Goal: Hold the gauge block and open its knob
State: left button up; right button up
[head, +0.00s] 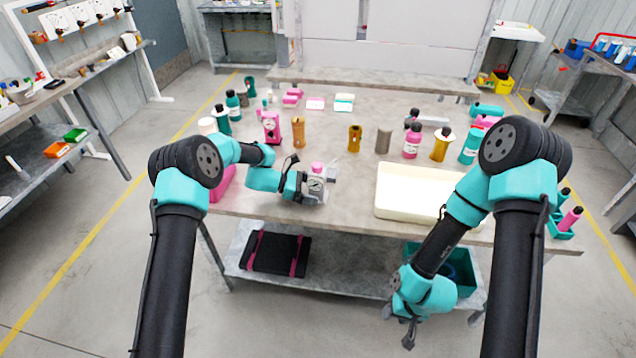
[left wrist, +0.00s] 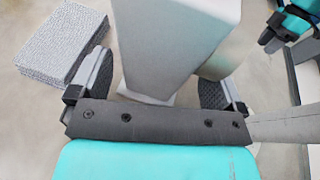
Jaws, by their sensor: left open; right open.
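The gauge block (head: 313,196) is a pale grey block with a round dial on its face and a pink knob (head: 317,167) on top. It stands near the front edge of the table, left of centre. My left gripper (head: 320,181) is at the block. In the left wrist view, the two dark-padded fingers of this open gripper (left wrist: 158,88) are on either side of a pale grey body, the gauge block (left wrist: 170,45). Whether the pads touch it cannot be told. My right gripper (head: 407,332) is open and empty, low in front of the table.
A cream tray (head: 384,212) lies on the table right of the block. Several bottles and small parts stand behind, including a pink device (head: 271,127) and a brown bottle (head: 299,134). The lower shelf (head: 335,275) holds a black case (head: 275,253) and a teal bin (head: 466,278).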

pick_arm(q)
jog(key=shift+d+f, duration=0.15)
jog(key=shift+d, duration=0.25)
jog(key=c, duration=1.1)
jog(key=shift+o, duration=0.2)
dwell(0.3)
